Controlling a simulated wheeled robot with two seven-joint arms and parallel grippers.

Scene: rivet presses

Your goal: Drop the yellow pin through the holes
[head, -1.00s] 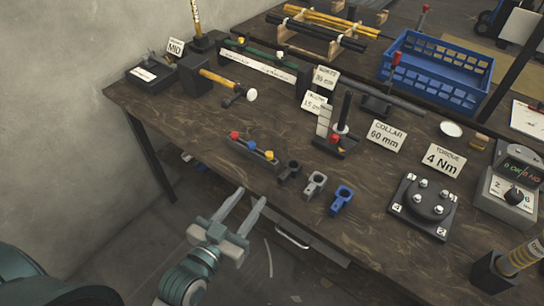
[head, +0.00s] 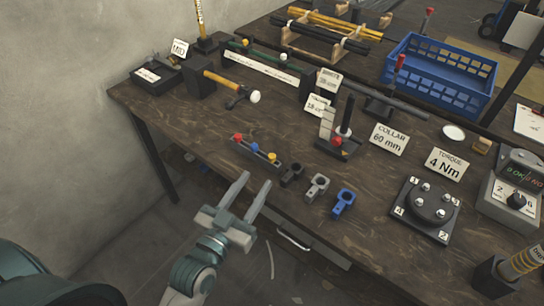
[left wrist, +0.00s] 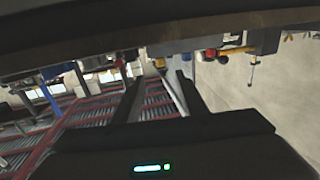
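The yellow pin (head: 272,157) stands at the right end of a dark pin rack (head: 244,150) near the table's front edge. A red pin (head: 237,138) and a blue pin (head: 255,147) stand in the same rack. Right of it lie three small parts with ring holes: black (head: 292,173), grey (head: 317,187) and blue (head: 343,201). My left gripper (head: 256,181) is open and empty, in front of the table edge and just short of the rack. In the left wrist view, the yellow pin's head (left wrist: 160,62) shows between the open fingers. My right gripper is out of view.
A hammer (head: 222,80) lies behind the rack. A gauge stand (head: 340,135) and the collar sign (head: 388,139) stand behind the ring parts. A bolted torque plate (head: 425,208) is to the right. A drawer handle (head: 293,240) sits below the front edge.

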